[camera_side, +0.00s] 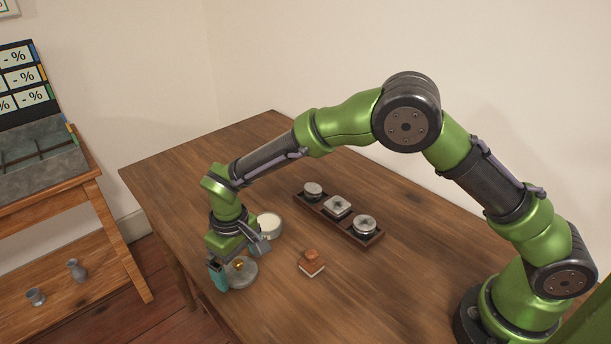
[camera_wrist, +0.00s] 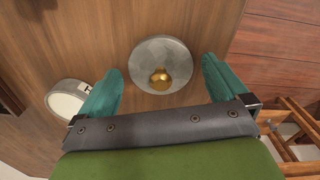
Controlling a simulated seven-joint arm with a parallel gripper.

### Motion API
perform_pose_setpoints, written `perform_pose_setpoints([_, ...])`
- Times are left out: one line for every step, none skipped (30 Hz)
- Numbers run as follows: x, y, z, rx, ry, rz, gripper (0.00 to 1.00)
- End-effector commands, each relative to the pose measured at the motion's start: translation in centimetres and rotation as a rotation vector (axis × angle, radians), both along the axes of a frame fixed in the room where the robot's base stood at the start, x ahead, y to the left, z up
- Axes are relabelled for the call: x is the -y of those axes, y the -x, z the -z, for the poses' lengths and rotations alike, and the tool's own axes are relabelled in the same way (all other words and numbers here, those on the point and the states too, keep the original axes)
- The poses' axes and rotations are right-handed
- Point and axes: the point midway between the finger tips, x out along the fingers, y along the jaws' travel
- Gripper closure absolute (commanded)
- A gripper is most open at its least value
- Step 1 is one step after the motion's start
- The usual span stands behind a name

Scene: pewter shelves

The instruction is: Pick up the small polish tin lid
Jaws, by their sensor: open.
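The small polish tin lid (camera_wrist: 147,53) is a round grey metal disc with a brass knob (camera_wrist: 160,78) on top. In the wrist view it lies flat on the wooden table between my two teal fingertips. In the side view the lid (camera_side: 243,274) is near the table's front left edge, partly hidden by my gripper. My gripper (camera_wrist: 163,88) is open, with a finger on each side of the knob and nothing held. In the side view my gripper (camera_side: 232,268) is low over the lid. I cannot tell whether the fingers touch it.
An open round tin with pale contents (camera_side: 269,224) stands just behind the lid. A small brown block with a pale base (camera_side: 312,264) lies to the right. A wooden tray (camera_side: 314,208) holds three metal-topped pieces farther back. The table edge is close on the left.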

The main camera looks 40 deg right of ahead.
Motion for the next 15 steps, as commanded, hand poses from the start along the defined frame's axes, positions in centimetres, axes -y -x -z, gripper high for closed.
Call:
perform_pose_setpoints([-0.01, 0.00, -0.01, 0.000, 0.000, 0.000, 0.00])
perform_pose_setpoints([-0.02, 0.01, -0.01, 0.000, 0.000, 0.000, 0.00])
perform_pose_setpoints([-0.02, 0.01, -0.02, 0.000, 0.000, 0.000, 0.00])
perform_pose_setpoints([-0.02, 0.01, -0.02, 0.000, 0.000, 0.000, 0.02])
perform_pose_setpoints([-0.02, 0.01, -0.02, 0.000, 0.000, 0.000, 0.06])
perform_pose_setpoints([-0.02, 0.01, -0.03, 0.000, 0.000, 0.000, 0.12])
perform_pose_setpoints([-0.02, 0.01, -0.03, 0.000, 0.000, 0.000, 0.17])
perform_pose_setpoints([-0.02, 0.01, -0.04, 0.000, 0.000, 0.000, 0.21])
perform_pose_setpoints([-0.02, 0.01, -0.04, 0.000, 0.000, 0.000, 0.28])
perform_pose_setpoints([-0.02, 0.01, -0.04, 0.000, 0.000, 0.000, 0.32])
perform_pose_setpoints([-0.02, 0.01, -0.04, 0.000, 0.000, 0.000, 0.37])
perform_pose_setpoints([-0.02, 0.01, -0.04, 0.000, 0.000, 0.000, 0.43])
perform_pose_setpoints([-0.02, 0.01, -0.05, 0.000, 0.000, 0.000, 0.47])
perform_pose_setpoints([-0.02, 0.01, -0.06, 0.000, 0.000, 0.000, 0.50])
perform_pose_setpoints([-0.02, 0.00, -0.06, 0.000, 0.000, 0.000, 0.50])
